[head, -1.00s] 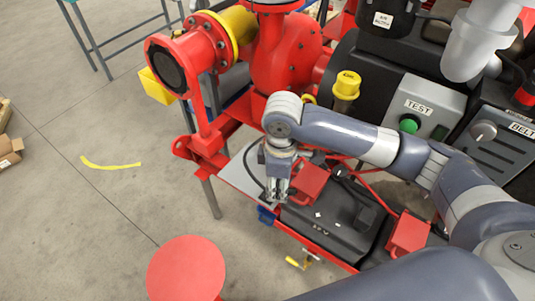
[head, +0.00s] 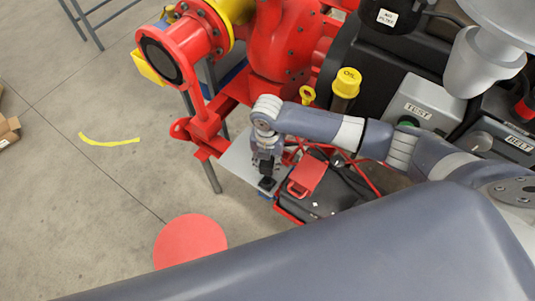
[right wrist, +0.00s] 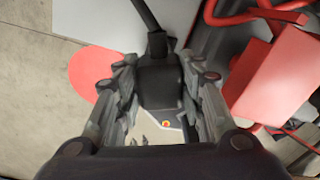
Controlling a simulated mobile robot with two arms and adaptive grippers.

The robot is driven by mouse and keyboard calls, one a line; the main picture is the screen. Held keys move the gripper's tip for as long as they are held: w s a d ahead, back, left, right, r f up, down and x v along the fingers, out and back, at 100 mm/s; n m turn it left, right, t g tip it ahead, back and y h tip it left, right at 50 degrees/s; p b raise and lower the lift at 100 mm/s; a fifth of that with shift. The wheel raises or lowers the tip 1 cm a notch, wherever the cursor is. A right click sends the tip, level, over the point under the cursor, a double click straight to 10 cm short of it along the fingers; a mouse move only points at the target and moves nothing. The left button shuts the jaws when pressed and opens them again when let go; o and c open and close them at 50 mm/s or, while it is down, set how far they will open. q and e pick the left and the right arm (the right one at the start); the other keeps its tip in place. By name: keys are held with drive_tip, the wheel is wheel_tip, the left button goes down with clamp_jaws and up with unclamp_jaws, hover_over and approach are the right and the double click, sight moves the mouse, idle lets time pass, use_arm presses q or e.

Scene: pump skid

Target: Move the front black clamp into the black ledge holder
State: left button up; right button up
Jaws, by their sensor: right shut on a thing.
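My right gripper (head: 266,178) is shut on the front black clamp (head: 267,184) and holds it by the grey plate's end, beside the battery. In the right wrist view, the dark clamp body (right wrist: 159,82) sits between both fingers of the gripper (right wrist: 160,105), with a black cable (right wrist: 147,18) running up from it. I cannot make out the black ledge holder in either view. My left gripper is not in view.
The black battery (head: 325,195) with a red terminal cover (head: 306,177) lies right of the gripper. The light grey plate (head: 238,158) is left of it. A red pump (head: 272,55) stands behind. A red round disc (head: 190,241) is at front left. My own arm link covers the foreground.

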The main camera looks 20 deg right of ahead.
drive_tip(key=shift+f+b, duration=2.85)
drive_tip(key=shift+b, duration=0.05)
drive_tip(key=shift+r, duration=0.2)
drive_tip(key=shift+p, duration=0.35)
drive_tip(key=shift+p, duration=0.45)
drive_tip(key=shift+f+b, duration=1.05)
drive_tip(key=shift+f, duration=0.75)
drive_tip(key=o, duration=1.3)
drive_tip(key=shift+r, duration=0.1)
drive_tip(key=shift+o, duration=0.2)
